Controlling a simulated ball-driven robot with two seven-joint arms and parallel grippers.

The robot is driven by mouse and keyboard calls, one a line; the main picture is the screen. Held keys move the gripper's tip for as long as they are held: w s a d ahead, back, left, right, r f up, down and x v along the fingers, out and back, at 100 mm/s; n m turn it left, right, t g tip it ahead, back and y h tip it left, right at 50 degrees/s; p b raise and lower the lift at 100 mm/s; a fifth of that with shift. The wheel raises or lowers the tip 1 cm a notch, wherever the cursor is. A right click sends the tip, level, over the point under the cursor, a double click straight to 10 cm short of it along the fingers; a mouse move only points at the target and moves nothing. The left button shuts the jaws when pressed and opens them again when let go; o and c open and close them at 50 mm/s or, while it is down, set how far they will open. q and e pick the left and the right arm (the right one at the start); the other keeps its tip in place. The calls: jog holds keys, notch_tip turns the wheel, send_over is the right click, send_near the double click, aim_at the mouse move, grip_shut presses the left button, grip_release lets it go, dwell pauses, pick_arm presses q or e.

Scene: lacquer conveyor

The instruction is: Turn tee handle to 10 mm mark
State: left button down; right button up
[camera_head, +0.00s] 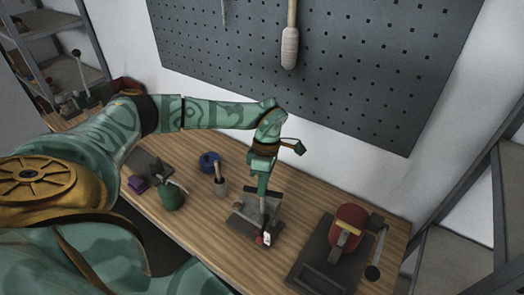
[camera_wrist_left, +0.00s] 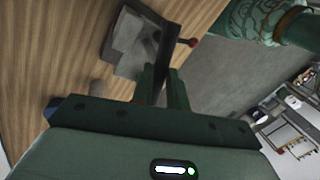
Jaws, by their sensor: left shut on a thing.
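My left gripper (camera_head: 262,184) reaches down over the bench from above and is shut on the dark tee handle (camera_head: 275,194). The handle's crossbar sticks out on both sides of the fingers. It stands above a small fixture with a flat dark grey base (camera_head: 238,222). A small white and red part (camera_head: 266,239) shows at the front of the fixture; no marks are readable. In the left wrist view the fingers (camera_wrist_left: 165,88) close around the dark bar, with the grey base (camera_wrist_left: 130,45) beyond and a red knob (camera_wrist_left: 193,42) beside it. My right gripper is not in view.
A red machine with a lever (camera_head: 347,226) stands right of the fixture. A pegboard (camera_head: 340,70) rises behind. Bare wooden bench (camera_head: 300,208) lies between fixture and machine.

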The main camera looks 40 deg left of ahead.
pick_arm(q)
jog(key=shift+w+d+r+m+y+p, duration=0.1)
jog(key=shift+m+y+p, duration=0.4)
jog(key=shift+m+p, duration=1)
jog(key=shift+m+b, duration=0.3)
jog(key=shift+m, duration=0.2)
jog(key=c, duration=1.4)
grip_release()
jog(key=shift+o, duration=0.2)
jog(key=v, duration=1.6)
jog(key=shift+w+b, duration=0.3)
jog(key=shift+b, duration=0.1)
